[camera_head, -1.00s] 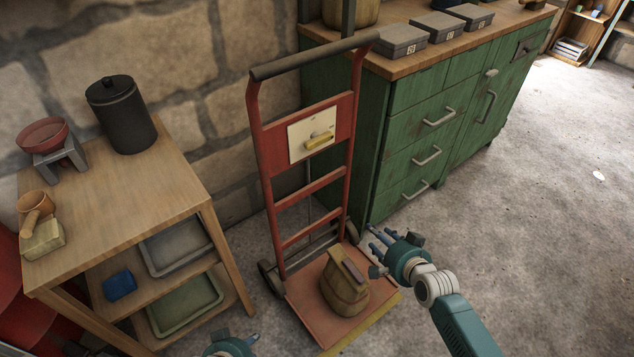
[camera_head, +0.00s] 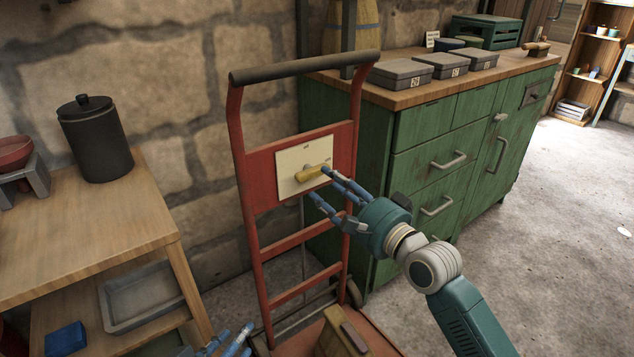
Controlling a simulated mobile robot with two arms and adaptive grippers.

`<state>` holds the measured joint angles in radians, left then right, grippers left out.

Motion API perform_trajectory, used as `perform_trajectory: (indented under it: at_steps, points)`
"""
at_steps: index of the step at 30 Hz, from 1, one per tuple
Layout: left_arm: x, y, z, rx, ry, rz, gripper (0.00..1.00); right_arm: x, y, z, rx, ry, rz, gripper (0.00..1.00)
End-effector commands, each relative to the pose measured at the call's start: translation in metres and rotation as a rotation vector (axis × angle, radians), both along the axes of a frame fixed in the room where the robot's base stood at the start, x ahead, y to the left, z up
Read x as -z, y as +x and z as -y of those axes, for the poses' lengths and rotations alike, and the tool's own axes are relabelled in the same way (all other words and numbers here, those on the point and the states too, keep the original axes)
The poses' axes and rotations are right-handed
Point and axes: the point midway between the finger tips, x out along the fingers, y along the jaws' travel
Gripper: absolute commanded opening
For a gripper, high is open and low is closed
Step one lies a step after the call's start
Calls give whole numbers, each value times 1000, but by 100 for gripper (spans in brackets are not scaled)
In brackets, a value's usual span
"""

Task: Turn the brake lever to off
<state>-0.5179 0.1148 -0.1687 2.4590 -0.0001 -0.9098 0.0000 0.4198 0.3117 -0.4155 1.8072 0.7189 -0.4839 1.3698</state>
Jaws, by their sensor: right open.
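The brake lever (camera_head: 310,174) is a short yellow handle on a pale plate (camera_head: 290,161), fixed to the red hand truck (camera_head: 262,185). It lies nearly level, tilted slightly up to the right. Small marks on the plate are too small to read. My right gripper (camera_head: 320,186) is open, with its blue fingers pointing left at the plate. One fingertip is at the right end of the lever; I cannot tell whether it touches. My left gripper (camera_head: 236,340) shows only in part at the bottom edge, its fingers low and away from the lever.
A wooden shelf table (camera_head: 90,225) with a black canister (camera_head: 95,138) stands at the left. A green cabinet (camera_head: 425,150) with grey boxes (camera_head: 401,73) on top stands close behind the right arm. Open floor lies right.

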Motion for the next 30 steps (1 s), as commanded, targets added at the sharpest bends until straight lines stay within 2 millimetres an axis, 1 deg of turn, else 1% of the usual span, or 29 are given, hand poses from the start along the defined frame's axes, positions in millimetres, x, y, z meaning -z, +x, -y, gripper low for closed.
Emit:
perform_trajectory:
  at_steps: [1, 6, 12, 17, 24, 25, 26, 27, 29, 30]
  points:
    - [-6, 6, 3, 3, -10, 41, 37, 1, 7, -5, 0, 1, 0, 44]
    - [-34, 24, 11, 12, -43, 178, 37, 1, 25, -18, 0, 1, 0, 44]
    - [-59, 34, 17, 19, -68, 286, 37, 1, 38, -28, 1, 1, 1, 44]
    - [-67, 36, 18, 21, -76, 319, 37, 1, 42, -30, 1, 0, 0, 44]
    - [-68, 37, 18, 21, -76, 322, 37, 0, 42, -30, 1, 0, 0, 44]
    - [-68, 37, 18, 21, -76, 322, 37, 0, 42, -30, 1, 0, 0, 42]
    - [-68, 37, 18, 21, -76, 322, 37, 0, 42, -30, 1, 0, 0, 36]
    - [-68, 37, 18, 21, -76, 322, 37, 0, 42, -30, 1, 0, 0, 28]
    - [-68, 37, 18, 21, -76, 322, 37, 1, 42, -30, 1, 0, 0, 16]
    - [-68, 37, 18, 21, -76, 321, 37, 1, 42, -30, 1, -1, -1, 8]
